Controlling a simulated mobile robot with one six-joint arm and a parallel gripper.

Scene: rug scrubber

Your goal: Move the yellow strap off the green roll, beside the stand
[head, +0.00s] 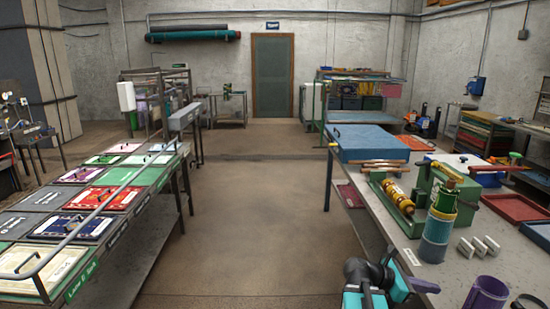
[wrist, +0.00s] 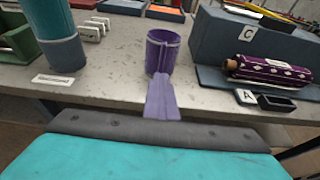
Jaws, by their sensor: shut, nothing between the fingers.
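A green roll (head: 445,197) stands upright in a blue cylinder (head: 433,243) near the front of the right-hand table. Yellowish bands show around the roll and at the cylinder's rim; I cannot tell which is the yellow strap. A green stand (head: 422,179) is just behind and left of it, with a yellow roller (head: 398,198) lying along its left side. My gripper (head: 375,283) is teal and dark, off the table's front left edge, apart from the roll, and shut on nothing. In the wrist view the blue cylinder (wrist: 68,55) shows at upper left, its top cut off.
Small grey blocks (head: 479,246) lie right of the blue cylinder. A blue block (wrist: 245,50) and purple patterned roll (wrist: 268,70) are at right in the wrist view. The aisle floor (head: 270,210) is clear.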

